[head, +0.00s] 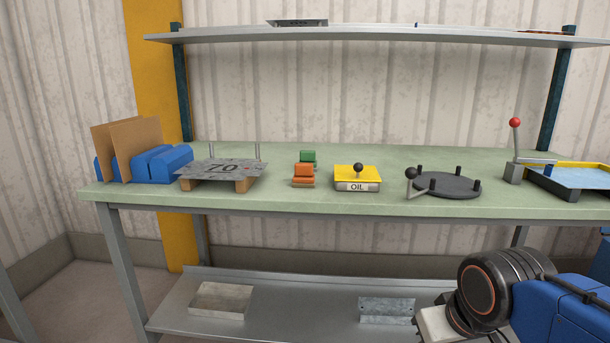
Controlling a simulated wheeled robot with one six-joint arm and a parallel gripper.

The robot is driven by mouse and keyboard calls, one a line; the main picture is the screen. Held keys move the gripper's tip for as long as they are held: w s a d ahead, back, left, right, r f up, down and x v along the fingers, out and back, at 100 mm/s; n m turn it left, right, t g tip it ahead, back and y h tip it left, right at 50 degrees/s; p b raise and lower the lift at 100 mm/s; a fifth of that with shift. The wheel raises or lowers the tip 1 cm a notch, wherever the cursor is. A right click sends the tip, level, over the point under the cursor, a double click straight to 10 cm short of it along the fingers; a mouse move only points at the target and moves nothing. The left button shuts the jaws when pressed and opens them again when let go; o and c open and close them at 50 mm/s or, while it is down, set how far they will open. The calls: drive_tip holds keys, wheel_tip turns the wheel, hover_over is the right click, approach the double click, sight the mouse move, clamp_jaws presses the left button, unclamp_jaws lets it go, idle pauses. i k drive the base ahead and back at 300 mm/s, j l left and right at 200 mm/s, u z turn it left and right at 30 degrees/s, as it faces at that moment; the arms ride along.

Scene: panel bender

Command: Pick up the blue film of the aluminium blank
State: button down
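A light blue flat surface (590,177) lies inside a dark tray-like frame with a yellow back edge, at the right end of the green bench. It may be the blue film, but I cannot tell whether an aluminium blank is under it. The right part of it is cut off by the picture edge. A grey metal sheet (222,168) marked "70" lies on wooden blocks at the left of the bench. My arm shows at the lower right, in front of the bench. My gripper's fingers are not in view.
On the green bench (300,207) stand blue holders (162,164) with brown boards, orange (303,174) and green blocks, a yellow-topped OIL box (357,178), a dark round plate (447,185) with pegs and a red-knobbed lever (515,123). A shelf hangs above; the lower shelf holds metal parts.

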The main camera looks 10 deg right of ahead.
sight(571, 177)
drive_tip(key=z, duration=1.45)
